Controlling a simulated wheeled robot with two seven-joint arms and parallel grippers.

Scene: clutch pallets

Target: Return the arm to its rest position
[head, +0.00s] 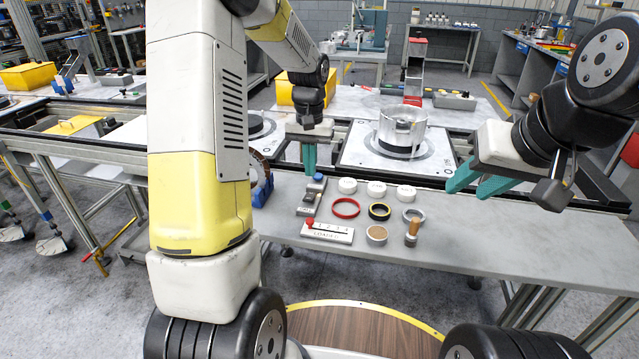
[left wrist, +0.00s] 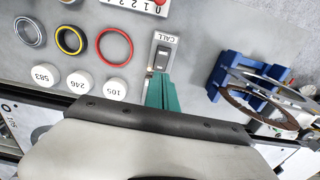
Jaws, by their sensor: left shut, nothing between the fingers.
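My left gripper (head: 309,160) is shut and empty. Its teal fingers point down above the table, just behind the grey CALL switch box (head: 306,207). In the left wrist view the shut fingers (left wrist: 161,92) show close to the CALL switch box (left wrist: 162,52); I cannot tell whether they touch it. My right gripper (head: 470,188) is at the right, over the table's back part, with its teal fingers apart and nothing visible between them.
The grey table (head: 480,240) holds a red ring (head: 345,208), a black-yellow ring (head: 379,211), a metal ring (head: 413,215), white numbered caps (head: 377,188), a stamp (head: 411,233) and a lever plate (head: 327,233). A blue stand (left wrist: 245,75) is left of the switch. A metal housing (head: 402,127) stands behind.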

